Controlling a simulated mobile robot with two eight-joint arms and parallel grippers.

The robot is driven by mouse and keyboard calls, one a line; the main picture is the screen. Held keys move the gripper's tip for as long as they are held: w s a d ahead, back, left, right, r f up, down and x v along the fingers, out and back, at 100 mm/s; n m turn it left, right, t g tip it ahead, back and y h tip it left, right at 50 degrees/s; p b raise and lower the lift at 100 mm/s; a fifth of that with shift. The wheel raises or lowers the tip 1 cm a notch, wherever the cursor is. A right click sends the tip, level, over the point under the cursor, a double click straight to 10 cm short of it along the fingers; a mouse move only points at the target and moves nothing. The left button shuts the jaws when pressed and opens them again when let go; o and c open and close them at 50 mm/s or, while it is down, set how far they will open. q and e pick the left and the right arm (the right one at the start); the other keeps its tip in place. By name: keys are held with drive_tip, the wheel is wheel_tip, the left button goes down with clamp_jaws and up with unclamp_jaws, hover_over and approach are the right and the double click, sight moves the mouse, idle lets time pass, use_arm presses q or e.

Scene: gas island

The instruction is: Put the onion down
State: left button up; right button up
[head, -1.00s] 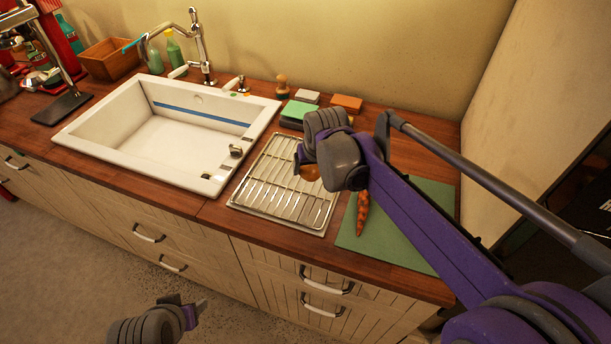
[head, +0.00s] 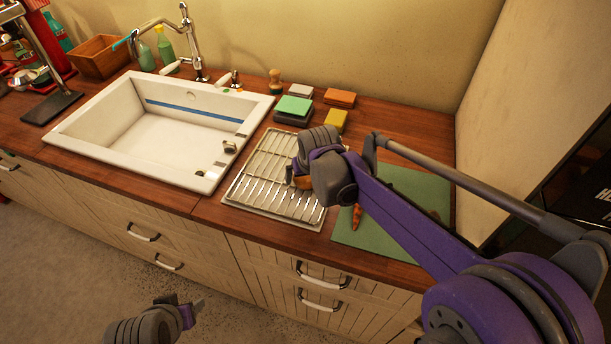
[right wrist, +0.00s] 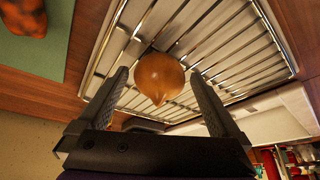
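The onion (right wrist: 158,78) is brown and round and lies on the wire drying rack (right wrist: 115,45) in the right wrist view. In the head view a small part of the onion (head: 303,183) shows below my right gripper, at the rack's right side. My right gripper (right wrist: 158,85) is open around the onion, with a narrow gap between each finger and its skin. The rack (head: 262,181) stands on the counter right of the sink. My left gripper (head: 196,308) hangs low in front of the drawers, and its finger opening cannot be made out.
A green cutting board (head: 375,235) with a carrot (head: 356,216) lies right of the rack. The white sink (head: 165,135) is at the left. Sponges (head: 293,105) lie behind the rack. The counter strip (head: 395,128) behind the board is bare.

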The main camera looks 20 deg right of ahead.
drive_tip(key=shift+r, duration=0.2)
drive_tip(key=v, duration=1.2)
drive_tip(key=shift+n+t, duration=0.3)
drive_tip(key=s+d+f, duration=0.1)
drive_tip(key=s+f, duration=0.3)
drive_tip(key=s, duration=0.2)
drive_tip(key=s+d+f, duration=0.1)
drive_tip(key=s+f, duration=0.3)
drive_tip(key=s, duration=0.3)
drive_tip(key=s+d+f, duration=0.1)
drive_tip(key=s+f, duration=0.3)
drive_tip(key=s, duration=0.3)
drive_tip(key=shift+f+p, duration=0.3)
drive_tip(key=shift+f, duration=0.1)
drive_tip(key=shift+w, duration=0.1)
